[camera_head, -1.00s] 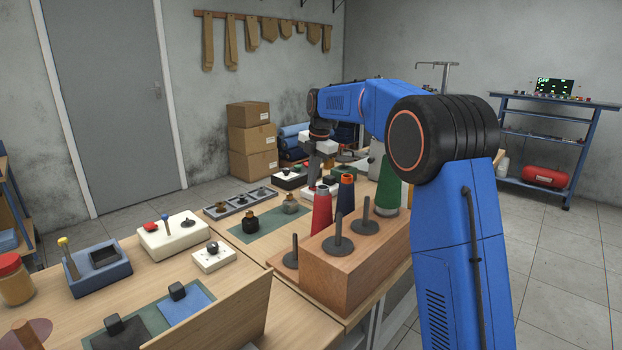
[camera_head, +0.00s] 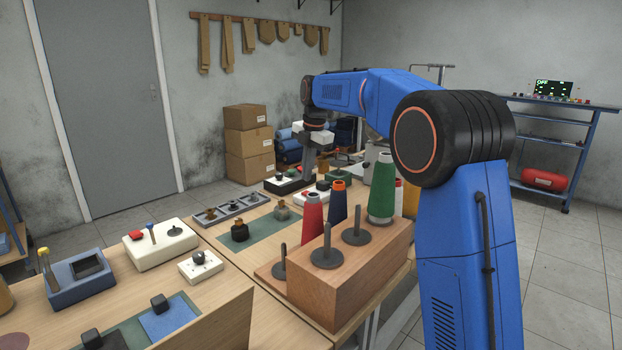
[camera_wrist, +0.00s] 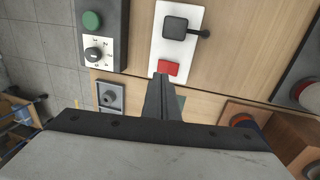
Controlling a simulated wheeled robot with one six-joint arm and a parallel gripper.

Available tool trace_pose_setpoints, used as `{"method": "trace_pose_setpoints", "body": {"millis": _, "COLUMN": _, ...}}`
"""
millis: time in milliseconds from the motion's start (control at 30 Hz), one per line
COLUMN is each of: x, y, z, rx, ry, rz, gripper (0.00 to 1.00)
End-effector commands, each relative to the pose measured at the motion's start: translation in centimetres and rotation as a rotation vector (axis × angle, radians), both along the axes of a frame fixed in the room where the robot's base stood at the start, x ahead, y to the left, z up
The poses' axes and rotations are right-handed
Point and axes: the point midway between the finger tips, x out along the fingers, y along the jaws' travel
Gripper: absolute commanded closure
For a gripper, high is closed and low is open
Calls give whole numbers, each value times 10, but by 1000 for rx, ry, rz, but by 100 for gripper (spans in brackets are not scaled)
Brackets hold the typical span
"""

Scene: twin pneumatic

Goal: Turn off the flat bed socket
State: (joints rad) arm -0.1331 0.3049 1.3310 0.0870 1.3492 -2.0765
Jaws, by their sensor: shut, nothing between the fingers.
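My gripper (camera_head: 309,178) points down over the far part of the bench, its fingers shut and empty. In the wrist view, the shut fingertips (camera_wrist: 162,78) are just beside or above a red button (camera_wrist: 167,69) on a white panel (camera_wrist: 160,48); I cannot tell if they touch. The same panel has a black square piece with a small side lever (camera_wrist: 178,28). To its left is a dark box with a green button (camera_wrist: 92,20) and a white dial (camera_wrist: 97,54). No readable label shows which of these is the flat bed socket.
A wooden stand (camera_head: 345,275) with cones, including a green one (camera_head: 382,190), is close beside my arm. A grey tray (camera_head: 231,209), a small white box with a black knob (camera_head: 200,266) and a larger white box (camera_head: 160,247) lie nearer. A rack screen (camera_head: 553,88) reads OFF.

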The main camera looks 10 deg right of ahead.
Motion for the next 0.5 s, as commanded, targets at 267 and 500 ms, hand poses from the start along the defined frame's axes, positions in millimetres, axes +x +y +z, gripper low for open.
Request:
{"method": "trace_pose_setpoints", "body": {"millis": 267, "x": 2, "y": -1, "z": 38, "rx": 0, "ry": -1, "rz": -1, "gripper": 100}}
{"method": "trace_pose_setpoints", "body": {"millis": 500, "x": 2, "y": -1, "z": 77, "rx": 0, "ry": -3, "rz": 0, "gripper": 100}}
